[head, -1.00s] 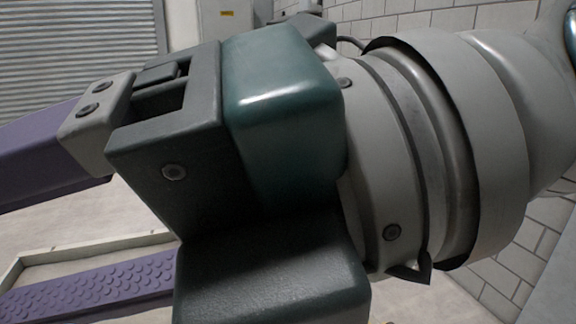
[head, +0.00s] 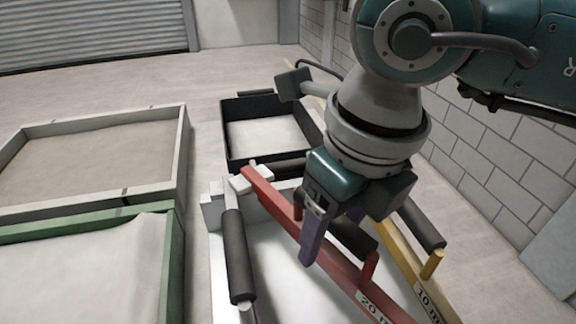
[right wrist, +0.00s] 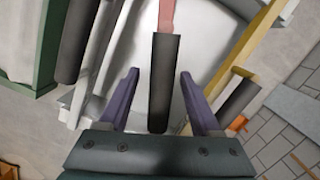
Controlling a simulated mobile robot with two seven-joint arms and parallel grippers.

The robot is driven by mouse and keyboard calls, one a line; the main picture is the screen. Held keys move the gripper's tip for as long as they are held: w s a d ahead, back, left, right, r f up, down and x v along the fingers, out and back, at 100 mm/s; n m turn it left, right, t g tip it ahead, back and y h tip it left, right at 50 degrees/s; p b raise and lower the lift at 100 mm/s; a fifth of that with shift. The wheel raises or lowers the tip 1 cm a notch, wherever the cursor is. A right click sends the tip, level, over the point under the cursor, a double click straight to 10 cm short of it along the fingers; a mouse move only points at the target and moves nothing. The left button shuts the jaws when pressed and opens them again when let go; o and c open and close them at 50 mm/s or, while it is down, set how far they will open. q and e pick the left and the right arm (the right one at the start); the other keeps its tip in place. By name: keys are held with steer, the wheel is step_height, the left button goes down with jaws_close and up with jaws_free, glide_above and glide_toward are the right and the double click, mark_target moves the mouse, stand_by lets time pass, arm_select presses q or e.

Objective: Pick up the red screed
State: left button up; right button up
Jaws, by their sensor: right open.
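The red screed (head: 290,219) is a long red bar with a "20" label, lying slanted across a white tray in the head view. Its black grip (head: 356,238) is held up beside the bar on red posts and is partly hidden by my right gripper (head: 322,242). In the right wrist view the black grip (right wrist: 163,85) lies between the two purple fingers of my right gripper (right wrist: 159,74), with a gap on each side. The right gripper is open and points down. Part of the red screed (right wrist: 166,15) shows beyond the grip. My left gripper is not in view.
A yellow screed (head: 400,258) with a black grip lies close on the right. A pale screed with a black grip (head: 237,256) lies on the left. A black tray (head: 232,152) stands behind; a green-edged tray (head: 172,262) and a wooden tray (head: 183,150) stand left. A brick wall is right.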

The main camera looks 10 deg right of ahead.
mark_target(327, 247)
step_height(327, 247, down, 3)
steer(key=shift+w+f, duration=0.15)
steer(key=shift+c, duration=0.4)
jaws_close()
stand_by(1.0)
